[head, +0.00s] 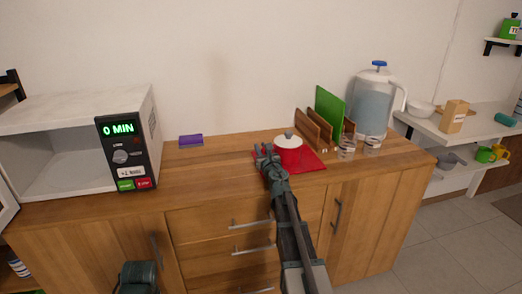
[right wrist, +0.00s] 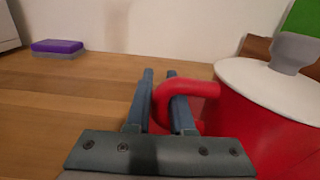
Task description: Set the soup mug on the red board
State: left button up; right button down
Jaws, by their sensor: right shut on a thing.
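The soup mug (head: 289,155) is red with a white lid and a grey knob. It stands upright over the red board (head: 315,160) on the wooden counter. In the right wrist view the mug (right wrist: 270,120) fills the right side, with its red handle (right wrist: 188,88) reaching left. My right gripper (head: 266,154) is shut on that handle, with its two fingers (right wrist: 160,95) on either side of it. Whether the mug's base touches the board is hidden by my gripper and the mug.
A purple sponge (head: 190,140) lies left on the counter, near an open microwave (head: 125,150). Behind the board stand a wooden rack with a green board (head: 329,112), two glasses (head: 346,147) and a water dispenser (head: 372,105).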

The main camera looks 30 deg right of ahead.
jog(key=c, duration=0.8)
grip_release()
jog(key=v, duration=1.2)
jog(key=shift+s, duration=0.1)
